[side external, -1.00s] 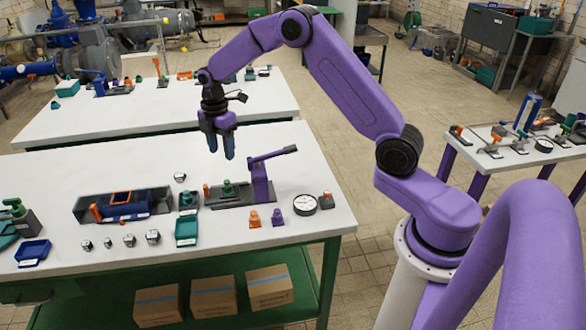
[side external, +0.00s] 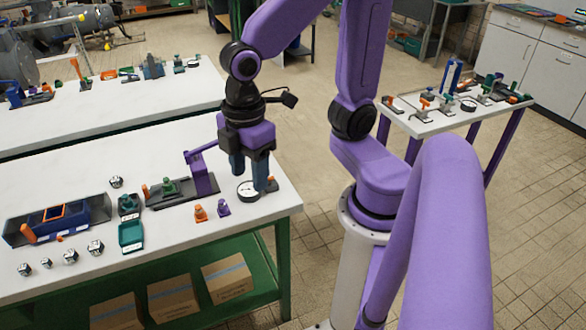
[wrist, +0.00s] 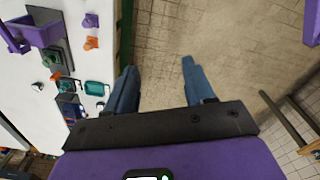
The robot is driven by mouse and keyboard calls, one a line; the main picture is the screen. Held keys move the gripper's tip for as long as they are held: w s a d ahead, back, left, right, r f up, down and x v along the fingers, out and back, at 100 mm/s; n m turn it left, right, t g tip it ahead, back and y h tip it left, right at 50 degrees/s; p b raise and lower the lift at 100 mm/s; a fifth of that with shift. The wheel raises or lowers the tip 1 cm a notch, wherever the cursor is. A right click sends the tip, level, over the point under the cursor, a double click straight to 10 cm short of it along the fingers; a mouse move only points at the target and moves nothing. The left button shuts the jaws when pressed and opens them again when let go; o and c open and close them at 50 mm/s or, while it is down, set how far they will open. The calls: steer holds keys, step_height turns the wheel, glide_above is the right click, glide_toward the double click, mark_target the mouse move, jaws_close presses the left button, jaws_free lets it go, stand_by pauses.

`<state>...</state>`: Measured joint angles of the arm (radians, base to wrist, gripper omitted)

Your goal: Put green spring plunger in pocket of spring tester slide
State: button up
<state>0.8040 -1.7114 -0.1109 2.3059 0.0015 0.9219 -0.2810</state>
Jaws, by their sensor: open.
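A dark fixture (side external: 172,194) with a purple lever post, likely the spring tester, stands on the white bench in the side external view. A green piece (side external: 168,187) sits upright on its base. Another small green piece shows at the dark box (side external: 129,204) left of it. I cannot tell which is the green spring plunger, and the slide's pocket is not clear. My gripper (side external: 249,178) is open and empty, pointing down near the bench's right end, right of the lever post. In the wrist view the fingers (wrist: 158,72) are apart with only floor between them; the purple fixture (wrist: 40,35) is at upper left.
A round gauge (side external: 248,191) and a small orange-topped block (side external: 271,184) are by my fingers. Orange (side external: 200,213) and purple (side external: 223,207) pieces stand in front of the fixture. A teal tray (side external: 131,236) and a long dark box (side external: 57,222) lie left.

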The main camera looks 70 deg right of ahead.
steer(key=s+d+m, duration=0.1)
steer(key=s+d, duration=0.2)
steer(key=s, duration=0.4)
steer(key=shift+s+d+f, duration=0.15)
steer(key=shift+d+f, duration=0.05)
steer(key=shift+f, duration=0.2)
stand_by(1.1)
